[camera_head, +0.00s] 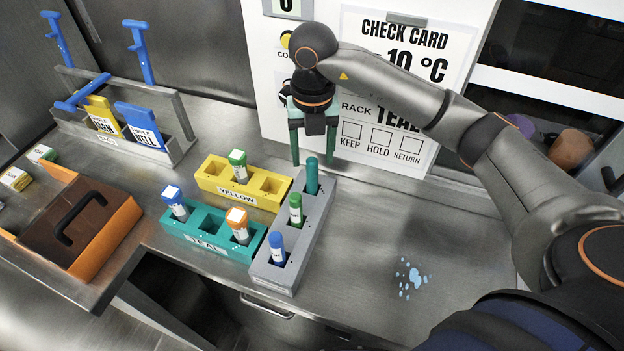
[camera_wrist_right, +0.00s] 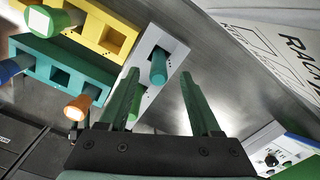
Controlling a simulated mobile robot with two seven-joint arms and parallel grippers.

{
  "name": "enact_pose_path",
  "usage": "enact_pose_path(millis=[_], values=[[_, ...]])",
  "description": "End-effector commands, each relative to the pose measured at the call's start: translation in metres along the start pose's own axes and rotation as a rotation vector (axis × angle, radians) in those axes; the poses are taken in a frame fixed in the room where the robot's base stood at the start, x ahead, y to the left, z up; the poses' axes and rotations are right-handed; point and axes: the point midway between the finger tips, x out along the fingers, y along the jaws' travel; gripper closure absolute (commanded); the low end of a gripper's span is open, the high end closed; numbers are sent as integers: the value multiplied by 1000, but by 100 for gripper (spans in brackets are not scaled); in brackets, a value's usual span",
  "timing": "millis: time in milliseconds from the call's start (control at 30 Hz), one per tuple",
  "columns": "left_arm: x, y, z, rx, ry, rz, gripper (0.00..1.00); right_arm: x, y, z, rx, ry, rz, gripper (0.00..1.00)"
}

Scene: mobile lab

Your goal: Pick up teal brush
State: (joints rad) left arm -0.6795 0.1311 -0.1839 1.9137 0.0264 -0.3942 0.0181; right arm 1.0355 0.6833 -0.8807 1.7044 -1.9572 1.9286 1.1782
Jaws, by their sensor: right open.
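The teal brush (camera_head: 311,176) shows as a plain teal rod standing in the back slot of the grey rack (camera_head: 287,260). In the wrist view the teal brush (camera_wrist_right: 158,68) shows near the fingertips, in the pale rack. My right gripper (camera_head: 313,158) is open and empty, pointing down around and above the brush's top in the head view. In the wrist view its two green fingers (camera_wrist_right: 160,76) are apart, with the brush roughly between their tips. I cannot tell how close they are in height. My left gripper is not in view.
The grey rack also holds a green tube (camera_head: 296,208) and a blue tube (camera_head: 278,247). A yellow rack (camera_head: 212,184) and a teal rack (camera_head: 208,243) with tubes stand to the left. The check card (camera_head: 408,55) is behind. The counter right of the grey rack is clear except blue spots (camera_head: 413,278).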

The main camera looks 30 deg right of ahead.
Motion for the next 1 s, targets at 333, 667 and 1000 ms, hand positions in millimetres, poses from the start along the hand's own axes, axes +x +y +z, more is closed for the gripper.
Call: enact_pose_path(millis=[333, 667, 1000], values=[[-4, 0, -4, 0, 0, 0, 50, 44, 2, -3, -1, 4, -1, 35], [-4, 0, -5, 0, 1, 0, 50, 54, 2, -3, -1, 0, 1, 35], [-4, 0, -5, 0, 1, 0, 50, 54, 2, -2, -1, 0, 1, 71]])
